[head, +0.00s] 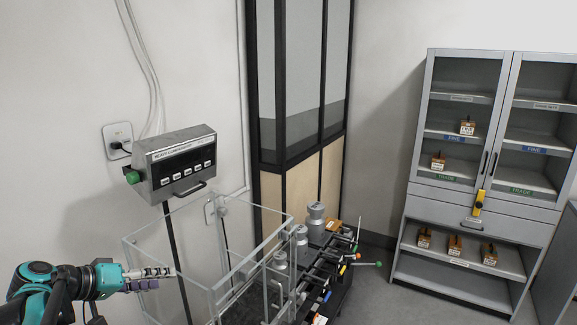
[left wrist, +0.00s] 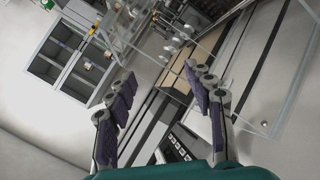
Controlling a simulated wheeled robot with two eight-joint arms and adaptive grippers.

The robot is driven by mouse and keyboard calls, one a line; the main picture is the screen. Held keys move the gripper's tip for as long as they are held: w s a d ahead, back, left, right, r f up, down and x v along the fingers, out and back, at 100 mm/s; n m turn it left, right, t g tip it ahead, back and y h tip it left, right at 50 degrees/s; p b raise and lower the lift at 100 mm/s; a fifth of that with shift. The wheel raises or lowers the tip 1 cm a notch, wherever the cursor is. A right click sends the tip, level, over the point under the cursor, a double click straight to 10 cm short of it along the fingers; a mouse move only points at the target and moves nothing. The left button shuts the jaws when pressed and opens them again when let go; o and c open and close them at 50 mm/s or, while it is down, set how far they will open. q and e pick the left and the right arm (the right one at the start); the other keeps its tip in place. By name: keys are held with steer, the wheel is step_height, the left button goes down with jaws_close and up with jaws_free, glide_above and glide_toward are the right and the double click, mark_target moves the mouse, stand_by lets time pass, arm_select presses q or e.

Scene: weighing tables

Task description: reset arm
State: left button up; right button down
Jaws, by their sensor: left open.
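My left gripper (head: 152,278) comes in from the lower left in the head view, in front of the left side of the clear glass-walled box (head: 215,287). In the left wrist view the two purple-padded fingers of my left gripper (left wrist: 160,100) stand wide apart with nothing between them. My right gripper does not show in either view.
A grey control box (head: 178,160) hangs on the wall above the glass box. Metal weights (head: 316,215) stand right of the glass box. A grey cabinet (head: 484,203) with small boxes stands at the right. Floor between is clear.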

arm_select(q)
steer(key=s+d+f+g+y+b, duration=0.2)
steer(key=s+d+f+b, duration=0.3)
steer(key=d+f, duration=0.55)
steer(key=s+d+f+m+y+b, duration=0.1)
steer(key=s+d+f+y+b, duration=0.1)
steer(key=s+f, duration=0.4)
steer(key=s+d+f+m+y+b, duration=0.1)
steer(key=s+d+f+y+b, duration=0.1)
steer(key=s+f, duration=0.5)
step_height(320, 180, down, 4)
steer(key=shift+s+d+r+m+y+b, duration=0.2)
steer(key=shift+d+r+m+y+b, duration=0.15)
steer(key=shift+d+b, duration=0.55)
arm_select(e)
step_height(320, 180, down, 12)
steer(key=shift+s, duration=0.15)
arm_select(q)
steer(key=shift+d+f, duration=0.15)
steer(key=shift+d, duration=0.05)
